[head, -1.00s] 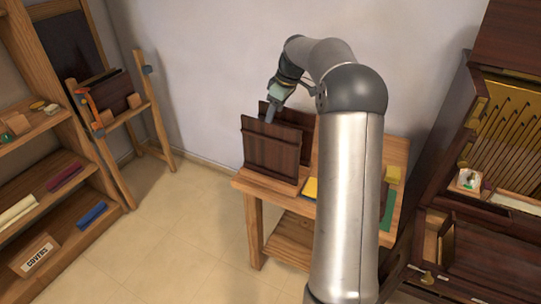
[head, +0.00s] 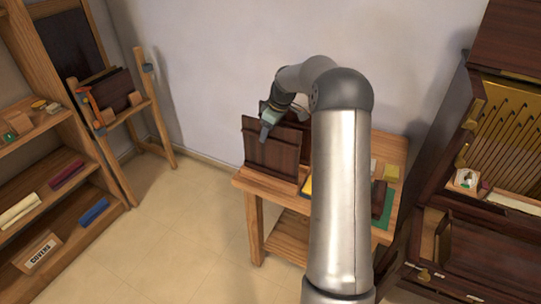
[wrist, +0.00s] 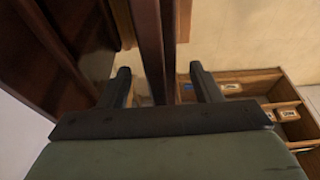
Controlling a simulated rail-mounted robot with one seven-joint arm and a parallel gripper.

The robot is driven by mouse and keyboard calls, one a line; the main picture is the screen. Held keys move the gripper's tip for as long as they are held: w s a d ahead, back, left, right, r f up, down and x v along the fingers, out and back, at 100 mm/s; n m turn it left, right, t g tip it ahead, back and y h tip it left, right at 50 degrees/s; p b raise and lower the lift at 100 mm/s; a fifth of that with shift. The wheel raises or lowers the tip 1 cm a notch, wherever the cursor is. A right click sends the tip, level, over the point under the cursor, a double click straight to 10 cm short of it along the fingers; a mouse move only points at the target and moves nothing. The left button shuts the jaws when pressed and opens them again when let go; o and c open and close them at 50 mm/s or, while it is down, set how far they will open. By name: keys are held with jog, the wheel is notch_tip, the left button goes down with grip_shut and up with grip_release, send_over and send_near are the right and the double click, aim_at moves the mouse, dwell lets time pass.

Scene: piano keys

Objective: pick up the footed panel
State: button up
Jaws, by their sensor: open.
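A dark brown upright panel (head: 272,155) stands at the left end of the wooden table in the head view. Any feet on it are not clear to me. A second dark panel stands close behind it, mostly hidden by my arm. My gripper (head: 266,132) is at the top of the front panel, pointing down. In the wrist view my open gripper (wrist: 163,88) has one finger on each side of a dark panel edge (wrist: 152,45), with gaps between. Another dark panel (wrist: 62,55) shows to the left, near the left finger.
The wooden table (head: 284,240) holds a yellow item (head: 307,186) and a green sheet (head: 385,215) to the right. A shelf (head: 60,215) and an easel stand (head: 150,105) are at left. An open piano (head: 505,130) is at right. Floor between is clear.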

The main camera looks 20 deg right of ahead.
jog(key=shift+f, duration=0.25)
dwell(0.5)
jog(key=shift+r, duration=0.1)
grip_shut()
